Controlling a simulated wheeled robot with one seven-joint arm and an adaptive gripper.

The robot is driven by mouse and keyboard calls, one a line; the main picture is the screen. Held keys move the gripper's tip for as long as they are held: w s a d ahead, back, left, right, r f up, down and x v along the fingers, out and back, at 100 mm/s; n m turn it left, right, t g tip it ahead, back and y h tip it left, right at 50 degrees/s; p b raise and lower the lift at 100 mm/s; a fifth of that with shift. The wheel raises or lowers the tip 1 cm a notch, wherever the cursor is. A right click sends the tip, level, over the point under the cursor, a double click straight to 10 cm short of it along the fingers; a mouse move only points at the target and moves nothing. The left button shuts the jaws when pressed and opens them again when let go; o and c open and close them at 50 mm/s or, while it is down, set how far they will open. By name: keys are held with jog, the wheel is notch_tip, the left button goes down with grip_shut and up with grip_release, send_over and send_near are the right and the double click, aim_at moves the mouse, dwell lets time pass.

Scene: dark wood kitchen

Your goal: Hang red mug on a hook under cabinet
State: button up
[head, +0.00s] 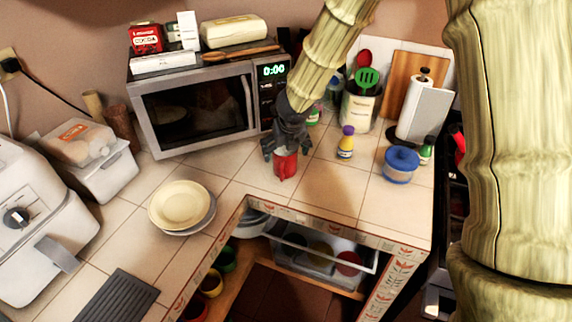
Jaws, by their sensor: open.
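The red mug (285,167) stands upright on the tiled counter, in front of the right end of the microwave. My gripper (284,150) is open and points down at the mug, with its dark fingers spread around or just above the rim. I cannot tell whether the fingers touch the mug. The gripper hides part of the mug's top. No hook shows in the head view, and no cabinet underside with hooks can be made out.
The microwave (200,107) stands behind the mug. Stacked plates (181,206) lie at left. Open shelving sits below the counter's front edge.

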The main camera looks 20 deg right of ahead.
jog(key=b+x, duration=0.1)
jog(key=x, duration=0.4)
jog(key=shift+s+d+r, duration=0.1)
jog(key=shift+s+r, duration=0.1)
jog(key=shift+s, duration=0.35)
jog(key=shift+w+f, duration=0.45)
jog(key=shift+w, duration=0.05)
jog(key=shift+c, duration=0.6)
jog(key=shift+s+r, duration=0.25)
jog(key=shift+s, duration=0.1)
jog(key=c, duration=1)
jog(key=shift+w, duration=0.1)
jog(key=shift+c, duration=0.7)
